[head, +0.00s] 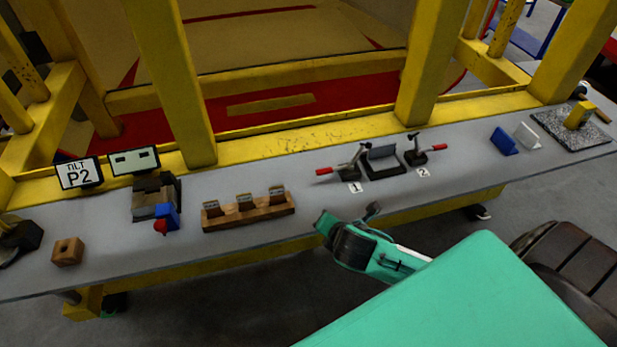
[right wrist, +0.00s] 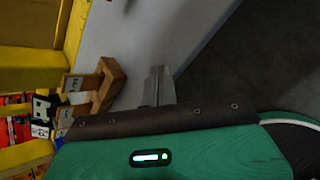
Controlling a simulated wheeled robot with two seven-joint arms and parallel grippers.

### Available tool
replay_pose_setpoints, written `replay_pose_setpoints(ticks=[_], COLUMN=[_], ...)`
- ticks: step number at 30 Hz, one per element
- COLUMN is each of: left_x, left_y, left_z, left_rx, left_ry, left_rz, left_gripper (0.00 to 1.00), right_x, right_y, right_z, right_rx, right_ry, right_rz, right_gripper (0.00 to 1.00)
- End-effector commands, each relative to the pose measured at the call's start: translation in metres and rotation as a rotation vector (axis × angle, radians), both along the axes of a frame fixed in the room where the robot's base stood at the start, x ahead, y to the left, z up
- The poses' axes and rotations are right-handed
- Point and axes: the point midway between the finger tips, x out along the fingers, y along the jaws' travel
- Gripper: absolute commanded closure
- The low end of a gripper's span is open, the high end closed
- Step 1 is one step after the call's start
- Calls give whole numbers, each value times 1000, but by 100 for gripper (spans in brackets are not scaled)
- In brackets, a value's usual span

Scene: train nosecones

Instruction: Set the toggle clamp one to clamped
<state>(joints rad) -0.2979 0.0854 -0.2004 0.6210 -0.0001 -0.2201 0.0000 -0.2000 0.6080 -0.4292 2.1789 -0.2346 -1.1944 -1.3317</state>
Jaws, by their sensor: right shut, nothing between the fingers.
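Toggle clamp one (head: 348,172) stands on the grey bench beside the label "1" (head: 354,188). Its red-tipped handle points left, lying low and near level. A dark fixture holding a grey plate (head: 383,158) stands to its right; I cannot tell whether the clamp touches the plate. My right gripper (head: 345,243) is at the bench's front edge, below and in front of clamp one, apart from it. In the right wrist view its fingers (right wrist: 158,85) are together and empty. Clamp one is not seen there. My left gripper is not in view.
Toggle clamp two (head: 416,156), with its red handle pointing right, is beyond the fixture. A wooden rack (head: 248,210) stands left of my right gripper and also shows in the right wrist view (right wrist: 104,88). Yellow posts (head: 422,75) rise behind the bench.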

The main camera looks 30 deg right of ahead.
Motion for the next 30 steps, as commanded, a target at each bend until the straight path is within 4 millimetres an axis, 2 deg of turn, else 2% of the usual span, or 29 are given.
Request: replay_pose_setpoints(ticks=[6, 13, 18, 30], left_x=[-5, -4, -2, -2], left_y=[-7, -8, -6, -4], left_z=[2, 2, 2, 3], left_rx=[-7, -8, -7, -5], left_ry=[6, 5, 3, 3], left_rz=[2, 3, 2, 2], left_gripper=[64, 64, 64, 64], right_x=[29, 50, 55, 57], right_y=[-19, -36, -40, -40], right_z=[21, 31, 32, 32], right_rx=[-338, -612, -680, -682], right_ry=[-29, -32, -29, -29], right_rz=[266, 454, 499, 500], right_gripper=[100, 100, 100, 100])
